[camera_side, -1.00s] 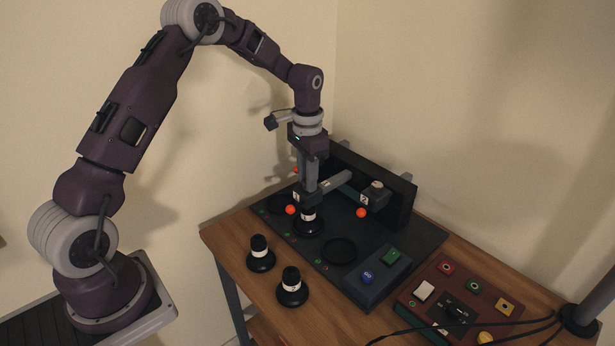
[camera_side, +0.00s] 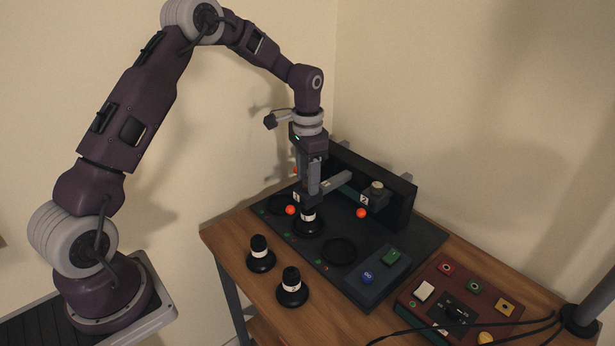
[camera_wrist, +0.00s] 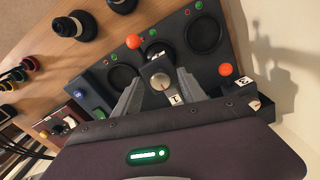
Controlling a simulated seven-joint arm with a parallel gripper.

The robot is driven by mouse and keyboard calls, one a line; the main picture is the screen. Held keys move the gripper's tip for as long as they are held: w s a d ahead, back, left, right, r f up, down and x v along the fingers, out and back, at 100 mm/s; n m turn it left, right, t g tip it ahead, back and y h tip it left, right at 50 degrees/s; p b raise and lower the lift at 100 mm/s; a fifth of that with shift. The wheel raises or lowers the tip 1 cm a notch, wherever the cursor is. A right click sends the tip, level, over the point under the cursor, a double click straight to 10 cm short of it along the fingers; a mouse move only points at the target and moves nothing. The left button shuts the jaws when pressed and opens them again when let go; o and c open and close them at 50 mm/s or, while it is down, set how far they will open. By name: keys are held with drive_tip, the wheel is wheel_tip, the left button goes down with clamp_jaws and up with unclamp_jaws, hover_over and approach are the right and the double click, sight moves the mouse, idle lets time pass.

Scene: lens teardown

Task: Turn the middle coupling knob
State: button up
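In the side view my gripper (camera_side: 309,193) points straight down over the fixture's middle position, just above a black lens piece with a white band (camera_side: 308,215). In the wrist view a round grey knob (camera_wrist: 160,81) with a pale pointer mark lies between the two fingertips (camera_wrist: 160,76). The fingers stand either side of it with gaps visible, so they look open. A white label beside the knob seems to read 1. The side view hides this knob behind my gripper.
The dark fixture (camera_side: 405,232) has an empty ring (camera_side: 339,251) right of the middle piece and orange balls (camera_side: 361,213) close to my fingers. Two black lens pieces (camera_side: 261,255) (camera_side: 291,290) stand on the wooden table. A red button box (camera_side: 420,290) and cables are at right.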

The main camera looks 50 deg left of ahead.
drive_tip(key=shift+r, duration=0.1)
wheel_tip(320, 180, up, 6)
drive_tip(key=shift+r, duration=0.45)
drive_tip(key=shift+s+d+r, duration=0.1)
drive_tip(key=shift+d+r, duration=0.05)
drive_tip(key=shift+r, duration=0.1)
drive_tip(key=s+d+r+n+t, duration=0.1)
drive_tip(key=s+d+r, duration=0.3)
drive_tip(key=s+r, duration=0.3)
drive_tip(key=s+d+r+t, duration=0.2)
drive_tip(key=s+d+r, duration=0.2)
drive_tip(key=s+r, duration=0.35)
drive_tip(key=s+d+f+n+t, duration=0.2)
drive_tip(key=s+d, duration=0.1)
drive_tip(key=s, duration=1.3)
drive_tip(key=shift+s+f+t, duration=0.2)
drive_tip(key=shift+s+t, duration=0.05)
drive_tip(key=shift+t, duration=0.05)
